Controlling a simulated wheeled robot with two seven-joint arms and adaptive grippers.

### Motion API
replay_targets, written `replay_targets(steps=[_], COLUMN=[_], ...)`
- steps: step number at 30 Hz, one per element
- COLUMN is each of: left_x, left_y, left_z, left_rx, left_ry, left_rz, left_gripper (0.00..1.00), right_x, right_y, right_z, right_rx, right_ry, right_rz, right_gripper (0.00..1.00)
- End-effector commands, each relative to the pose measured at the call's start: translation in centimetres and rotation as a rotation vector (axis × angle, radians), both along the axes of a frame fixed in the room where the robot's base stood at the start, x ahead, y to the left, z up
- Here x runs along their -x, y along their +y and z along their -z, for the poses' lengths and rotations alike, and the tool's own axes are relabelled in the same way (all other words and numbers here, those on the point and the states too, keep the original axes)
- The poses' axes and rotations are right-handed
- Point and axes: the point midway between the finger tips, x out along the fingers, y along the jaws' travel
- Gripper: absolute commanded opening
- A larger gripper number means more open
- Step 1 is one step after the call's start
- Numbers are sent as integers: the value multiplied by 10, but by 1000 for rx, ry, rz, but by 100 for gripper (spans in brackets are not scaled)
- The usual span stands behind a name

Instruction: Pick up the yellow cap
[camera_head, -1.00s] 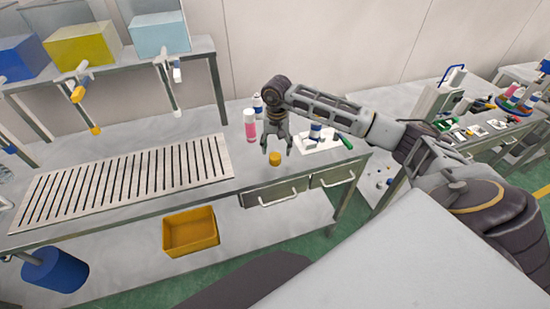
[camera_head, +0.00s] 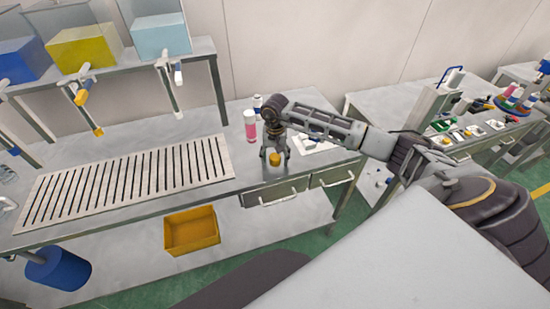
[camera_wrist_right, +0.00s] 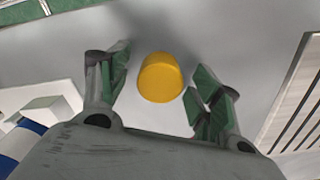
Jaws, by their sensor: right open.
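The yellow cap (camera_head: 274,159) sits on the grey workbench (camera_head: 215,195) near its front edge, above the drawers. My right gripper (camera_head: 274,158) is just above and around it, pointing down. In the right wrist view the cap (camera_wrist_right: 160,77) lies between the fingertips of my right gripper (camera_wrist_right: 158,88), with a gap on both sides. The fingers are open and do not touch the cap. My left gripper is not in view.
A pink bottle (camera_head: 250,126) stands close behind my right gripper. A slotted rack (camera_head: 130,182) lies to the left. A white tray (camera_head: 318,143) is to the right. A yellow bin (camera_head: 190,230) is on the shelf below.

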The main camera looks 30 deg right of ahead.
Motion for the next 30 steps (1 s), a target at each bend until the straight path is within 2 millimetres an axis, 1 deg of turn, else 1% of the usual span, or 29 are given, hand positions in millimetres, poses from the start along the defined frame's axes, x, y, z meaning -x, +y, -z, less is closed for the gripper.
replay_targets(steps=[13, 21, 30], left_x=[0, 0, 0], left_y=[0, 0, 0], left_z=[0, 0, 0], left_rx=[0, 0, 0], left_ry=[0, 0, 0], left_rz=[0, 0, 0], left_gripper=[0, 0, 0], right_x=[0, 0, 0], right_y=[0, 0, 0], right_z=[1, 0, 0], right_rx=[0, 0, 0], right_ry=[0, 0, 0], right_rz=[0, 0, 0], right_gripper=[64, 30, 30])
